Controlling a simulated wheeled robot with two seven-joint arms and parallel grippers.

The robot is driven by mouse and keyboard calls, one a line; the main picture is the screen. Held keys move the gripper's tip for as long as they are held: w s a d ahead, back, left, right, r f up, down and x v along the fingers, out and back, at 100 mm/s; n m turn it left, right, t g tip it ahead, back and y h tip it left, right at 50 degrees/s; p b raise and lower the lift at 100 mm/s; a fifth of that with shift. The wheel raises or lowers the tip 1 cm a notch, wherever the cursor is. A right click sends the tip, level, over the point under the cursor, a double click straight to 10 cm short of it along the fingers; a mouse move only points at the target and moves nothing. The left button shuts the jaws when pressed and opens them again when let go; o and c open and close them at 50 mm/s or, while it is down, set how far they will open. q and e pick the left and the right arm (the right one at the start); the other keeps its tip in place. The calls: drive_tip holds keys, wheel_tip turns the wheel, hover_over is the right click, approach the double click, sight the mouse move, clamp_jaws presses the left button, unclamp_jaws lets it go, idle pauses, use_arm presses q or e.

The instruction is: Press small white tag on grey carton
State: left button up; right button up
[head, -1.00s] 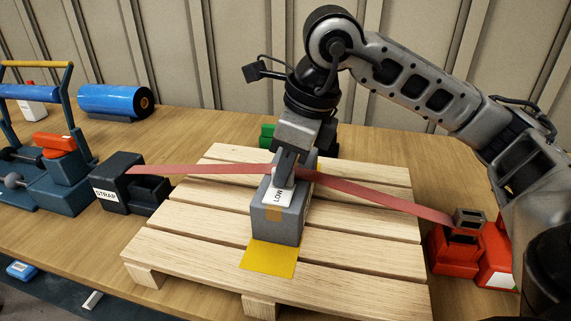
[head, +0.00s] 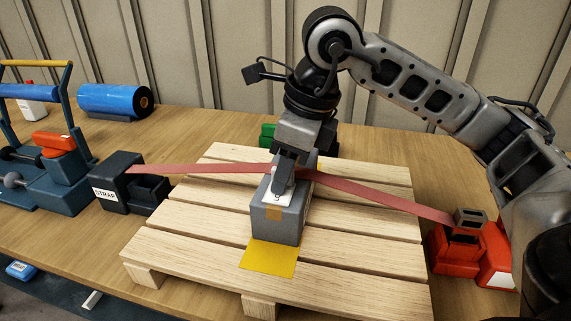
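The grey carton (head: 290,222) stands on the wooden pallet in the middle of the head view. The small white tag (head: 270,197) lies on the carton's top face, its lettering mostly covered by my gripper. My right gripper (head: 280,190) reaches down from above with its fingertips at the tag, seemingly touching it. The fingers look close together, with no gap visible and nothing seen between them. My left gripper is not in view.
A red strap (head: 205,169) runs from the black strap box (head: 113,187) behind my gripper to the red block (head: 453,252) at right. A yellow sheet (head: 268,260) lies before the carton on the pallet (head: 180,243). A blue roll (head: 115,101) lies at the back left.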

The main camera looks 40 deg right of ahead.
drive_tip(key=shift+r, duration=0.1)
